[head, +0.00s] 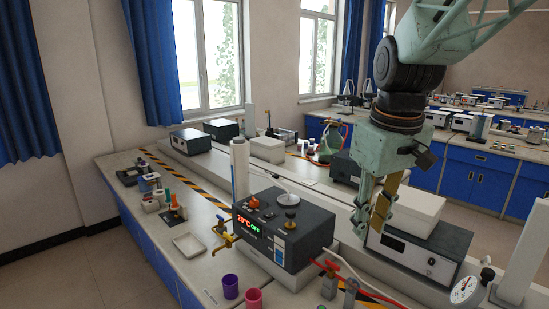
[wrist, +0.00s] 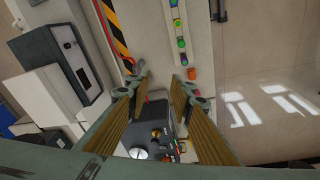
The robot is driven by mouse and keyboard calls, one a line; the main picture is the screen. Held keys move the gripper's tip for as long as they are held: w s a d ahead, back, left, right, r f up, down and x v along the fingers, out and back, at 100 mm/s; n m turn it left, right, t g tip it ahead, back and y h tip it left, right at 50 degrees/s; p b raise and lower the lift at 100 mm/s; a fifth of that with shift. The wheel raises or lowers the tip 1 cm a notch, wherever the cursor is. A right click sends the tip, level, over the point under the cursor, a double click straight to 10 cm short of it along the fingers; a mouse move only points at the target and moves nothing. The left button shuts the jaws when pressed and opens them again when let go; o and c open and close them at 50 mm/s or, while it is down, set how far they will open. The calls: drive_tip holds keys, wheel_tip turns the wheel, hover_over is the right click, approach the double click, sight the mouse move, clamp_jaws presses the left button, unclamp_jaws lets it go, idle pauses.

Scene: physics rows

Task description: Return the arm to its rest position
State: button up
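My gripper (head: 372,222) hangs from my green arm at the right of the head view, fingers pointing down. It is in the air above the bench, in front of a white-and-dark instrument. In the wrist view, my gripper (wrist: 161,80) shows its two fingers well apart with nothing between them. A dark box with a red lit display (head: 284,228) stands to the left of the gripper in the head view. The same dark box (wrist: 150,122) appears beyond the fingers in the wrist view.
A purple cup (head: 230,286) and a pink cup (head: 253,298) stand at the bench front. A white tray (head: 188,245) lies left of the dark box. An instrument with a dark top (head: 425,255) is close behind the gripper. A round gauge (head: 464,289) is at lower right.

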drive_tip(key=s+m+t+b, duration=0.2)
drive_tip(key=s+m, duration=0.2)
drive_tip(key=s, duration=2.3)
drive_tip(key=shift+s+r, duration=0.15)
drive_tip(key=shift+r, duration=0.1)
